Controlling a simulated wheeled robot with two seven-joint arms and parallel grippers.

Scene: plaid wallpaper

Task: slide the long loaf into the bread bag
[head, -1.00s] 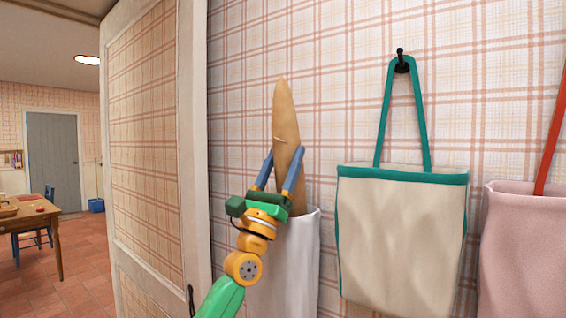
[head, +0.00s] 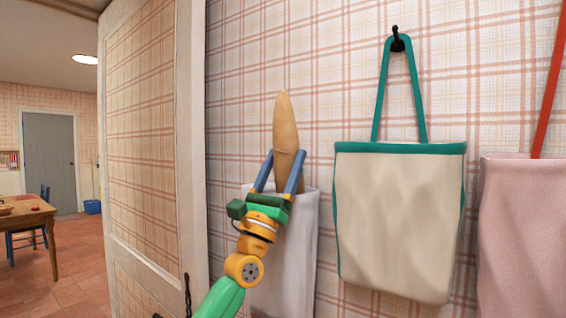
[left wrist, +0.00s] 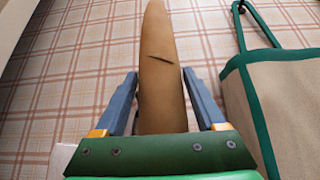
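The long loaf (head: 285,120) is tan and pointed at its top. It stands upright, its lower end hidden inside the white bread bag (head: 295,250), which hangs against the wall. My left gripper (head: 285,155) is just above the bag's rim, its two blue fingers on either side of the loaf. In the left wrist view the loaf (left wrist: 158,60) rises between the fingers, with a narrow gap at each side, so the gripper (left wrist: 159,75) looks open around it. A dark score mark shows on the loaf. My right gripper is not in view.
A cream bag with teal trim (head: 400,220) hangs from a black hook (head: 397,40) to the right. A pink bag (head: 520,240) with a red strap is farther right. An open door (head: 150,150) stands close on the left, with a wooden table (head: 35,220) beyond.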

